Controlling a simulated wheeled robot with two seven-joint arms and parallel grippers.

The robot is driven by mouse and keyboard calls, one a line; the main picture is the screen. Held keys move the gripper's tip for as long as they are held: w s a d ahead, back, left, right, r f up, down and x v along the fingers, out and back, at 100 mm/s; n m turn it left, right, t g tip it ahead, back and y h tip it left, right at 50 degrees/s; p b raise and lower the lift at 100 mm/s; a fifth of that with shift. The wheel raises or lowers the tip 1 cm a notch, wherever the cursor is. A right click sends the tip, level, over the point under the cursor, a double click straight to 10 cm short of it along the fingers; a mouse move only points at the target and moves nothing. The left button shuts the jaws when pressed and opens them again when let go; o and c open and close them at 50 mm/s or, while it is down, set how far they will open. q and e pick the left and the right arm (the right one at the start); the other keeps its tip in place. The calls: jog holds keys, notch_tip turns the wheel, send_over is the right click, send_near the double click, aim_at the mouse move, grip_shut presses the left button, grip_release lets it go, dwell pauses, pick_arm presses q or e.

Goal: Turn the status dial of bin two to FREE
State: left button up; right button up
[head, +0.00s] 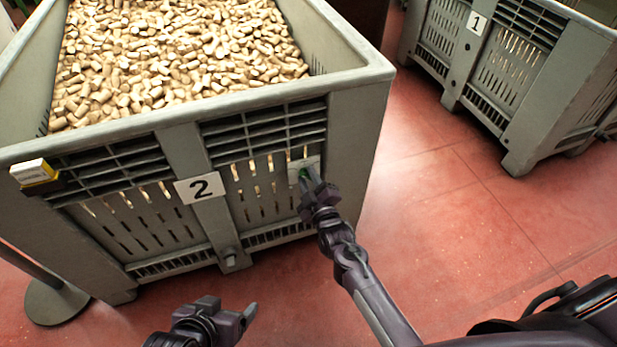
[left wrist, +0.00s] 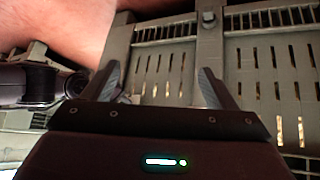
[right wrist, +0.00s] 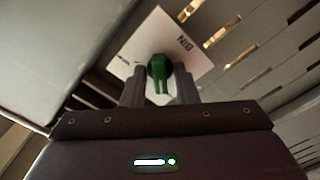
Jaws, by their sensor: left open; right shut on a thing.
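Bin two (head: 357,130) is a large grey slatted crate full of corks, with a white "2" label (head: 199,187) on its front. Its status dial is a green knob (right wrist: 160,70) on a white plate (right wrist: 137,48), at the right of the bin's front in the head view. My right gripper (head: 310,178) is shut on the knob, one finger on each side of it. The plate's printing is partly hidden, and I cannot read where the dial points. My left gripper (head: 238,318) is open and empty, low in front of the bin; its fingers also show in the left wrist view (left wrist: 158,88).
A second grey bin (head: 560,95) labelled "1" stands at the back right. A round post base (head: 55,300) is at the lower left. The red floor (head: 450,210) between the bins is clear.

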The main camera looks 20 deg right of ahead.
jog(key=shift+m, duration=0.5)
jog(key=shift+m+p, duration=0.35)
jog(key=shift+m, duration=0.05)
jog(key=m+p, duration=0.1)
jog(key=m, duration=0.2)
jog(key=shift+m, duration=0.3)
pick_arm(q)
jog(key=shift+s+a+f+n+g+y+p, duration=0.1)
jog(key=shift+s+a+f+g+y+p, duration=0.1)
jog(key=shift+s+a+g+y, duration=0.3)
jog(key=shift+s+a+f+n+g+y+p, duration=0.1)
jog(key=shift+s+a+f+g+y+p, duration=0.1)
jog(key=shift+s+a+g, duration=0.5)
jog(key=shift+s+a+f+n+g+y+p, duration=0.1)
jog(key=shift+s+a+g+y+p, duration=0.15)
jog(key=shift+a, duration=0.55)
pick_arm(e)
jog(key=shift+m, duration=1.9)
pick_arm(q)
jog(key=shift+s, duration=0.1)
pick_arm(e)
jog(key=shift+f, duration=0.1)
jog(key=o, duration=0.7)
